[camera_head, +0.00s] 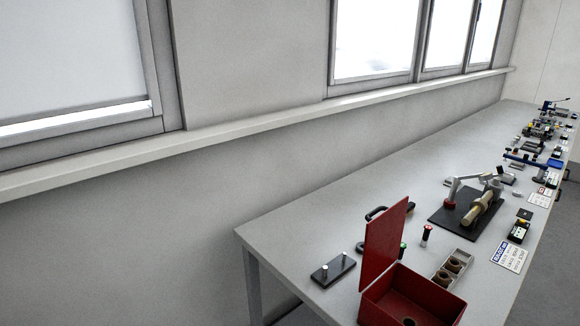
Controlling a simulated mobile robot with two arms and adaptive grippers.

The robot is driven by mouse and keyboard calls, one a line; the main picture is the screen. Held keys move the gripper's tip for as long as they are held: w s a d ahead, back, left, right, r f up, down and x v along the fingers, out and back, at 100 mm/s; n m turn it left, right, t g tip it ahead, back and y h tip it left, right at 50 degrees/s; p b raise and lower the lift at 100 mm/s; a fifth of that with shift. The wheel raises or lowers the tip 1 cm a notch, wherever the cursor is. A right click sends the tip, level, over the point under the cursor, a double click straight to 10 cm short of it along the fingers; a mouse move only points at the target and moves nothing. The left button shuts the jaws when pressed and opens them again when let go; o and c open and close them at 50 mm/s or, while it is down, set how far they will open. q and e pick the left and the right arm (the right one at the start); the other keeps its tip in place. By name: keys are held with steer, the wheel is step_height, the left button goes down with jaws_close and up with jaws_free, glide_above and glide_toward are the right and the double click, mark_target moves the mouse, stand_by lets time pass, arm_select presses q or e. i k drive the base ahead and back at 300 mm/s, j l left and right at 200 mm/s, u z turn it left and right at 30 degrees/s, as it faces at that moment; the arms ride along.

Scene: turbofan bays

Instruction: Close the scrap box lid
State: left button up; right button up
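The red scrap box (428,302) stands on the grey workbench near its front end, at the bottom right of the head view. Its red lid (385,243) stands upright, hinged on the box's left side, so the box is open. A small brownish item shows inside at the bottom, cut by the frame edge. Neither of my grippers is in view.
A dark plate with two pegs (333,269) lies left of the lid. A grey tray with round parts (453,268), a black mat with a jointed fixture (466,214) and a label card (508,256) lie beyond the box. The bench (300,232) is clear along the wall.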

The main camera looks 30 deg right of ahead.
mark_target(383, 234)
steer(key=i+z, duration=0.2)
steer(key=z, duration=0.25)
steer(key=i+j+z, duration=0.2)
steer(key=z, duration=0.3)
steer(key=i+j+z, duration=0.2)
steer(key=z, duration=0.25)
steer(key=i+j+z, duration=0.1)
steer(key=j+z, duration=0.2)
steer(key=z, duration=0.2)
steer(key=i+j+z, duration=0.1)
steer(key=j+z, duration=0.2)
steer(key=z, duration=0.15)
